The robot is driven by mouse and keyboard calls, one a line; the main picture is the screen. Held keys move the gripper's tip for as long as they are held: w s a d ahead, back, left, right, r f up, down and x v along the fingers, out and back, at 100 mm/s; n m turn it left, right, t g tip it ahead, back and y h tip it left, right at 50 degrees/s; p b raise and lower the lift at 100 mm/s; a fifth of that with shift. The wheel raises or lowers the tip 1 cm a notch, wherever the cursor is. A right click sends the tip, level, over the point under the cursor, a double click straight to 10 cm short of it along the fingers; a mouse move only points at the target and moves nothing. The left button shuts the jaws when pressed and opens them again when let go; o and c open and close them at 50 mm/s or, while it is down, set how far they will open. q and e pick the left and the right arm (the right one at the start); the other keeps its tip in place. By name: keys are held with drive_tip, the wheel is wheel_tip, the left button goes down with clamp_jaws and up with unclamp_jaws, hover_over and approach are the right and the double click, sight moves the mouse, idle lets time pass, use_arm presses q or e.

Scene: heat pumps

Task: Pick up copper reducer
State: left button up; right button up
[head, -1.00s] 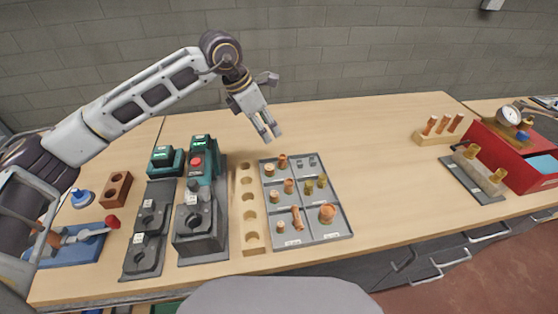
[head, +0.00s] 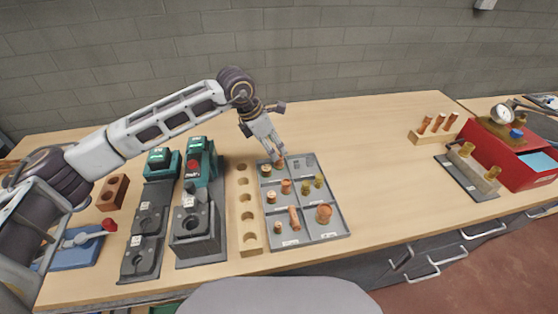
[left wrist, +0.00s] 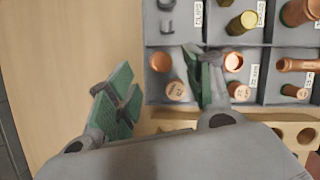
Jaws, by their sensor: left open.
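A grey compartment tray (head: 335,226) holds several copper and brass fittings on the bench. Its far-left compartment holds two small copper pieces, one nearer (head: 266,170) and one beside the gripper fingers. I cannot tell from the labels which fitting is the reducer. My left gripper (head: 277,148) is open and empty, pointing down over that compartment's far edge. In the left wrist view, its green-padded fingers (left wrist: 158,80) are spread. A copper piece (left wrist: 160,62) and another copper piece (left wrist: 176,91) show in the gap between them. My right gripper is not in view.
A wooden block with holes (head: 247,210) stands just left of the tray. Green and black press tools (head: 195,220) stand farther left. A red toolbox (head: 505,155) and a wooden rack with copper tubes (head: 433,135) are at right. The bench between is clear.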

sight(279, 162)
use_arm(q)
drive_tip(key=shift+f, duration=0.2)
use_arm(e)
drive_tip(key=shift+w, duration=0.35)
use_arm(q)
drive_tip(key=shift+f, duration=0.1)
drive_tip(key=shift+w+d+f, duration=0.1)
drive_tip(key=shift+d+f, duration=0.1)
drive_tip(key=shift+f, duration=0.45)
drive_tip(key=x, duration=0.2)
drive_tip(key=shift+w+f+p, duration=0.1)
drive_tip(key=shift+f+p, duration=0.2)
drive_tip(key=shift+f, duration=0.1)
drive_tip(key=shift+d+f, duration=0.15)
drive_tip(key=shift+f, duration=0.25)
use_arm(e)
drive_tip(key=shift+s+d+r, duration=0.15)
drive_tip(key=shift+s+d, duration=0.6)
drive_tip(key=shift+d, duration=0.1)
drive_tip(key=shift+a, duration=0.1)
